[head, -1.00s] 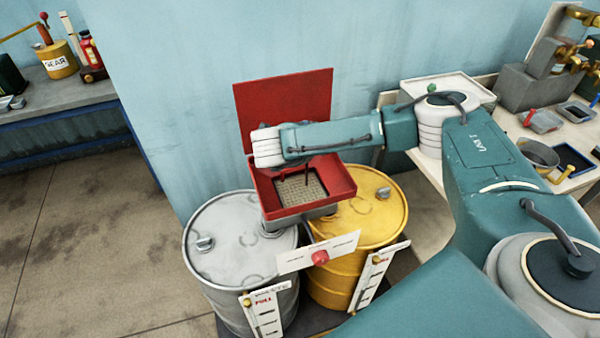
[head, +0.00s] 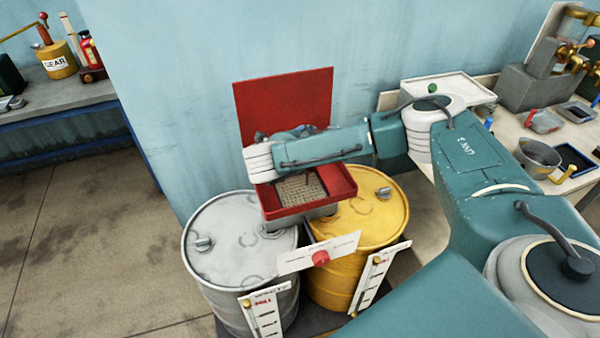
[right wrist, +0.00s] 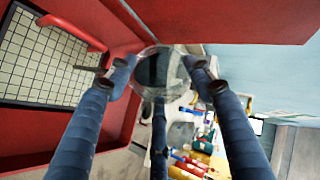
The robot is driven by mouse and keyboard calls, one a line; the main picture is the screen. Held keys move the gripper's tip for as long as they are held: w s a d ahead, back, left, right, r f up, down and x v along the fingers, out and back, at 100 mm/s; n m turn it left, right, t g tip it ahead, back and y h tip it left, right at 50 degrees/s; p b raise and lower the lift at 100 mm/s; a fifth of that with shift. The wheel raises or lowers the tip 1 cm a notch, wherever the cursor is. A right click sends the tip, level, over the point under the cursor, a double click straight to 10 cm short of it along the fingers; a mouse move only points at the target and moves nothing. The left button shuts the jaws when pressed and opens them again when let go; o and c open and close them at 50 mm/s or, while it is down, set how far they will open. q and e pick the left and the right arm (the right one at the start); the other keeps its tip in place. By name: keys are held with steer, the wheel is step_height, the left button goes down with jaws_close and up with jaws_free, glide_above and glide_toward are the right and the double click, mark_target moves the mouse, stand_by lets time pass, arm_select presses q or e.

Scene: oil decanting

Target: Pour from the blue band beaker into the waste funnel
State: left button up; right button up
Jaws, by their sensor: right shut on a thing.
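The waste funnel (head: 342,186) is a red open box with a grid inside and a raised red lid (head: 285,105), above two drums. In the right wrist view its red wall and grid (right wrist: 40,60) fill the left side. My right arm reaches over it from the right. My right gripper (right wrist: 157,75) is shut on a clear glass beaker (right wrist: 155,70), seen between its blue fingers beside the funnel. No blue band can be made out, and its contents and tilt are unclear. In the head view the beaker is hidden; bluish gripper parts show behind my forearm. My left gripper is not in view.
A grey drum (head: 225,240) and a yellow drum (head: 375,215) stand below the funnel, with white label plates in front. A bench (head: 540,140) at right holds a metal pot (head: 537,158) and trays. The blue wall is close behind the lid.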

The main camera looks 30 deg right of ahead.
steer(key=shift+a+f+h, duration=0.1)
steer(key=shift+f+h, duration=0.1)
steer(key=shift+h, duration=0.1)
steer(key=shift+a+f+b, duration=0.2)
steer(key=shift+b, duration=0.4)
steer(key=shift+s+a+f+h+b, duration=0.1)
steer(key=shift+a+f+h+b, duration=0.1)
steer(key=shift+a+h+b, duration=0.25)
steer(key=shift+a+f+b, duration=0.15)
steer(key=shift+b, duration=0.3)
steer(key=shift+a+f+t+h+b, duration=0.2)
steer(key=shift+t+h+b, duration=0.1)
steer(key=shift+b, duration=0.1)
steer(key=shift+s+a+b, duration=0.1)
steer(key=shift+a+b, duration=0.05)
steer(key=shift+b, duration=0.15)
steer(key=shift+a+n+h+b, duration=0.1)
steer(key=shift+n+h+b, duration=0.25)
steer(key=shift+b, duration=0.15)
